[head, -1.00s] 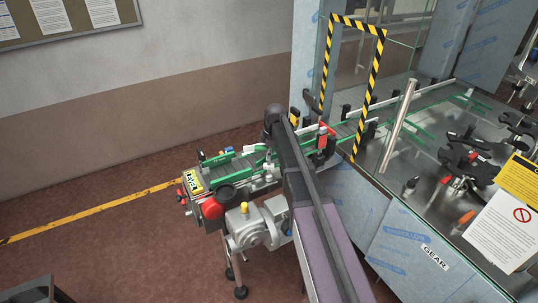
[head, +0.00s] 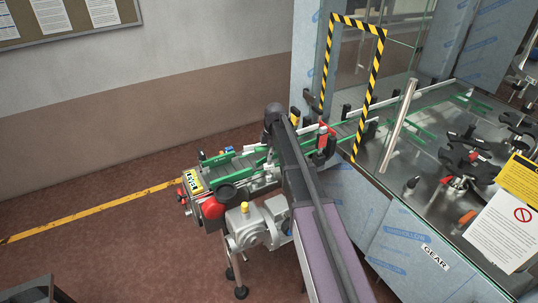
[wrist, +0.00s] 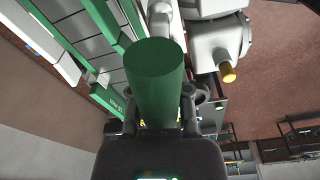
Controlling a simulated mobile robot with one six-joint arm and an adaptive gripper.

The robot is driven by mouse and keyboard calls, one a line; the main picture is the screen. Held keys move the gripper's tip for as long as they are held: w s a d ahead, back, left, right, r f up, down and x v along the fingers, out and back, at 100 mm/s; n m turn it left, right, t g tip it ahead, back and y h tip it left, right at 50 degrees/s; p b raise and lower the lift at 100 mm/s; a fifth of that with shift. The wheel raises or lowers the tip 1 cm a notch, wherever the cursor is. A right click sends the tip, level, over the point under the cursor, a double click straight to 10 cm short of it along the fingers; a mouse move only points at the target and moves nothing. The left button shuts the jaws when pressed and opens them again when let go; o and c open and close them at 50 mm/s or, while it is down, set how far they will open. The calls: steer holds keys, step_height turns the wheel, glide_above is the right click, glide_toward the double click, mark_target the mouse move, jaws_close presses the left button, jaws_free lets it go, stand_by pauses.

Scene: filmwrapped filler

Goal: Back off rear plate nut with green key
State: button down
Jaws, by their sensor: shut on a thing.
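The green key (wrist: 157,68) shows in the wrist view as a thick green cylinder with its round end facing the camera. My gripper (wrist: 155,110) is shut on it, a dark finger on each side. The key's far end is hidden behind its own handle. In the head view my arm covers part of the small conveyor (head: 235,160), and I cannot make out the key there. The rear plate nut cannot be made out in either view.
A grey motor housing with a yellow cap (head: 245,208) and a red round part (head: 213,208) sit on the conveyor's near side. The conveyor runs through a striped yellow-black frame (head: 375,70) into a glass-walled machine. Open floor (head: 100,240) lies left.

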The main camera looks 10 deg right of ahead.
steer(key=shift+d, duration=0.1)
steer(key=shift+n, duration=1.6)
steer(key=shift+g, duration=0.3)
steer(key=shift+n, duration=1.6)
steer(key=shift+n, duration=1.2)
